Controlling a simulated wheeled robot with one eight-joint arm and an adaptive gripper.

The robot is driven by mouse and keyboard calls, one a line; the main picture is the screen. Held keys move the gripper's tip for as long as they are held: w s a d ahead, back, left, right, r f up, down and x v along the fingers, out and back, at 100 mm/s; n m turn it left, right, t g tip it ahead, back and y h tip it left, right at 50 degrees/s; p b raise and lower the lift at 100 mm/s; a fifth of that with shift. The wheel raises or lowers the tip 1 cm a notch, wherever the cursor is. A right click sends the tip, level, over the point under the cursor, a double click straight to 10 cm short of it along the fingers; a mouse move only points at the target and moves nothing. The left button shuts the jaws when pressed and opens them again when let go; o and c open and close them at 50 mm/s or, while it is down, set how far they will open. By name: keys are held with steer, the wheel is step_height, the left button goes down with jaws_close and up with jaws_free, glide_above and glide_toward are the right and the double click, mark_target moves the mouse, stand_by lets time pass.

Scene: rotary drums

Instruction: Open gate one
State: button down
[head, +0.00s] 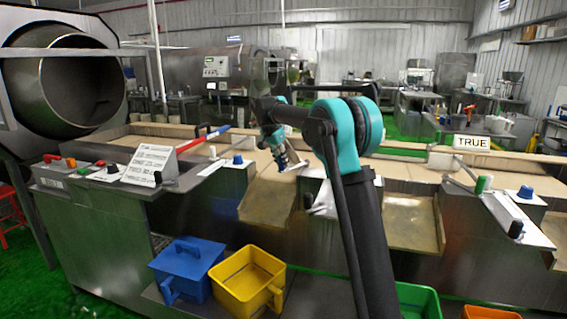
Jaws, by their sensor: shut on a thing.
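My arm reaches over the metal bench, and my gripper (286,162) points down at the upper end of the left sloped chute (268,202). Its fingers are small in the picture and look shut on a handle at the gate there. The handle itself is mostly hidden by the fingers, and I cannot tell how far the gate is raised. A second sloped chute (410,222) lies to the right of my arm. No gate number is legible.
A blue lidded bin (185,262) and a yellow bin (245,280) stand below at the front; green (418,300) and orange (490,313) bins are further right. A large drum (68,85) is at left.

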steer(key=shift+w+a, duration=0.1)
steer(key=shift+w, duration=0.05)
steer(key=c, duration=1.3)
jaws_free()
steer(key=shift+r, duration=0.1)
steer(key=v, duration=1.2)
